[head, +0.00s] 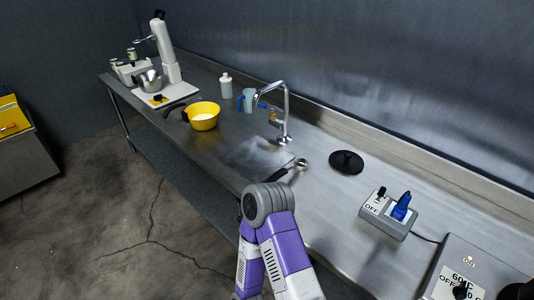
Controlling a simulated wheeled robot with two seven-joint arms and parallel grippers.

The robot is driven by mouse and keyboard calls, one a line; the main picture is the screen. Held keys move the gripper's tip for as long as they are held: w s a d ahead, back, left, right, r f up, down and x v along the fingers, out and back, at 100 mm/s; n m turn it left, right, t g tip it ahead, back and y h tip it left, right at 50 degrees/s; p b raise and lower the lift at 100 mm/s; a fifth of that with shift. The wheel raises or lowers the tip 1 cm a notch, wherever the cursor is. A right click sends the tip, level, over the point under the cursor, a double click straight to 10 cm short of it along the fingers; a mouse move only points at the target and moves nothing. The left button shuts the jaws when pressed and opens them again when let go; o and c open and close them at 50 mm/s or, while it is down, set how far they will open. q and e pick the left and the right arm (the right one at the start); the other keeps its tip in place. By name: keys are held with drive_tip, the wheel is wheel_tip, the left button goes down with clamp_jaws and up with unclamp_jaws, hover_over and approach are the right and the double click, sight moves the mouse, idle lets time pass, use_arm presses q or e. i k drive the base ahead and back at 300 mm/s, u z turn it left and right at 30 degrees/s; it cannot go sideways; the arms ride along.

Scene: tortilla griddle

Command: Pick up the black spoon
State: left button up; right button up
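A slim black item (173,109), which looks like a spoon or its handle, lies on the steel counter just left of the yellow bowl (204,116). A dark handle with a small round metallic end (301,164) lies by the right edge of the sink, just beyond my purple and grey arm. I cannot tell whether it is a spoon. My arm comes in from the bottom centre, and its grey joint (266,200) stands over the counter's front edge. No gripper fingers can be made out clearly, and the view does not show which arm this is.
The sink (258,157) has a tall faucet (286,110) behind it. A white bottle (226,86) and a pale cup (249,99) stand at the back. A black disc (346,162) and switch box (388,213) lie right.

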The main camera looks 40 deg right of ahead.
sight(284, 175)
drive_tip(key=i, duration=1.35)
drive_tip(key=z, duration=1.85)
